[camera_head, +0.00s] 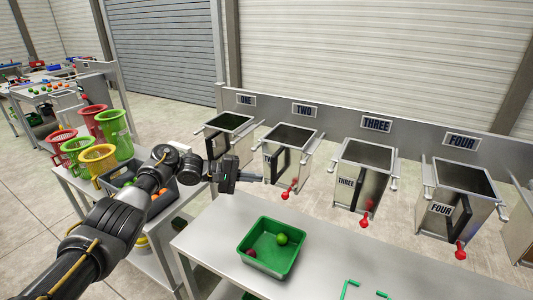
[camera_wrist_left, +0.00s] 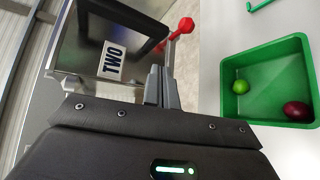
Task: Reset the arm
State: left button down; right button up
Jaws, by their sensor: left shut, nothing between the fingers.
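My left arm comes in from the left in the head view, and its left gripper (camera_head: 262,180) is held out over the back left of the front table, near the bin labelled TWO (camera_head: 285,150). In the left wrist view the fingers of the left gripper (camera_wrist_left: 162,88) are together with nothing between them. The front of bin TWO (camera_wrist_left: 95,45) with its red handle (camera_wrist_left: 184,26) shows just beyond them. My right gripper is in neither view.
A green tray (camera_head: 243,268) on the table (camera_head: 205,235) holds a green ball (camera_head: 282,238) and a dark red one (camera_head: 251,253). Bins ONE (camera_head: 230,125), THREE (camera_head: 350,185) and FOUR (camera_head: 445,205) stand behind. Colored baskets (camera_head: 116,130) and a dark crate (camera_head: 186,184) stand left.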

pick_arm(q)
jog(key=s+d+f+m+t+y, duration=0.2)
jog(key=s+f+m+y, duration=0.1)
jog(key=f, duration=1.2)
jog(key=s+a+f+m+t+y, duration=0.25)
jog(key=s+f+y, duration=0.25)
jog(key=s+f, duration=0.4)
jog(key=s+a+m+g+y, duration=0.15)
jog(key=s+a, duration=0.35)
jog(key=s, duration=0.7)
jog(key=s+a+g+y, duration=0.2)
jog(key=s+a+y, duration=0.15)
jog(key=s, duration=0.85)
jog(key=s+a+m+g+y, duration=0.1)
jog(key=s+a, duration=0.5)
jog(key=s, duration=0.6)
notch_tip(320, 180, down, 27)
jog(key=g+b, duration=0.1)
jog(key=b, duration=0.3)
jog(key=s+a+f+b, duration=0.1)
jog(key=s+f, duration=0.7)
jog(key=f, duration=0.3)
jog(key=s+a+f+g+b, duration=0.1)
jog(key=s+f+b, duration=0.1)
jog(key=s+f, duration=0.7)
notch_tip(320, 180, down, 2)
jog(key=shift+a+f+g+y, duration=0.1)
jog(key=shift+a+g+y, duration=0.1)
jog(key=shift+g+y, duration=0.1)
